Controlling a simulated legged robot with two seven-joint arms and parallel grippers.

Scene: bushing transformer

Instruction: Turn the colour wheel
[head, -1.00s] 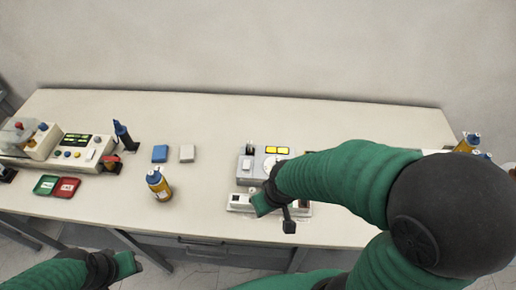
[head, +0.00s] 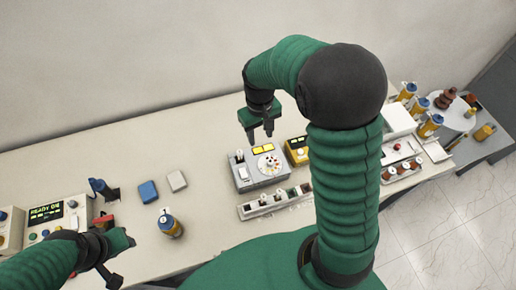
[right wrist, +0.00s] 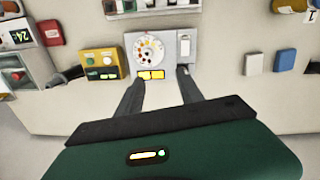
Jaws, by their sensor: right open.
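The colour wheel (head: 269,164) is a white disc with coloured dots on top of a grey box (head: 244,181). The box also carries a yellow display and a white switch. In the right wrist view the wheel (right wrist: 148,54) faces the camera, just beyond the fingertips. My right gripper (head: 260,138) is open and empty, above the back edge of the grey box, apart from the wheel. Its two fingers (right wrist: 158,77) point towards the box in the right wrist view. My left gripper (head: 122,262) is at the lower left, far from the wheel; its jaw opening is unclear.
A yellow box (head: 297,151) stands close beside the grey box. A socket strip (head: 266,204) lies in front. Blue (head: 148,191) and white (head: 177,180) blocks and a bottle (head: 170,225) are to the left. Bare table lies behind the blocks.

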